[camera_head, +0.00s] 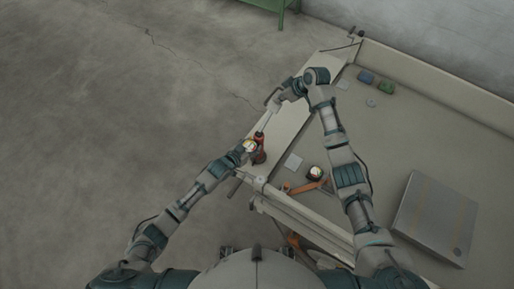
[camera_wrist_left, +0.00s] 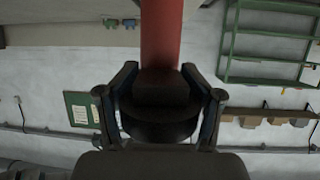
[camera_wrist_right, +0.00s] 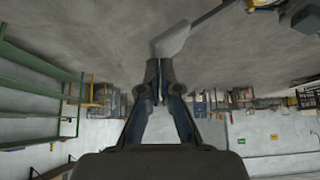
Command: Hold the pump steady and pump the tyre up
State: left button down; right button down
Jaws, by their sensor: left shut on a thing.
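The red pump (camera_head: 259,155) stands at the left edge of the bench, and its red barrel (camera_wrist_left: 162,30) also fills the top middle of the left wrist view. My left gripper (camera_head: 251,147) is shut around the pump, with its fingers on both sides of a dark part below the red barrel. A thin rod (camera_head: 265,122) rises from the pump toward my right gripper (camera_head: 275,101). In the right wrist view the right fingers are close together at the grey pump handle (camera_wrist_right: 172,42), apparently gripping its edge. I cannot make out a tyre.
A pale bench (camera_head: 440,150) with raised rims takes up the right. The floor at left is clear.

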jog(key=shift+w+d+f, duration=0.2)
jog(key=shift+w+f, duration=0.05)
jog(key=shift+f, duration=0.35)
jog(key=shift+w+d+f, duration=0.2)
jog(key=shift+f, duration=0.55)
jog(key=shift+w+d+f, duration=0.15)
jog(key=shift+w+f, duration=0.05)
jog(key=shift+f, duration=0.35)
jog(key=shift+w+d+f, duration=0.15)
jog(key=shift+f, duration=0.35)
jog(key=shift+s+a+r, duration=0.4)
jog(key=shift+s+r, duration=0.1)
jog(key=shift+r, duration=0.65)
jog(key=shift+s+a+r, duration=0.4)
jog(key=shift+s+r, duration=0.05)
jog(key=shift+r, duration=0.65)
jog(key=shift+s+a+r, duration=0.4)
jog(key=shift+s+r, duration=0.1)
jog(key=shift+r, duration=0.65)
jog(key=shift+f, duration=0.1)
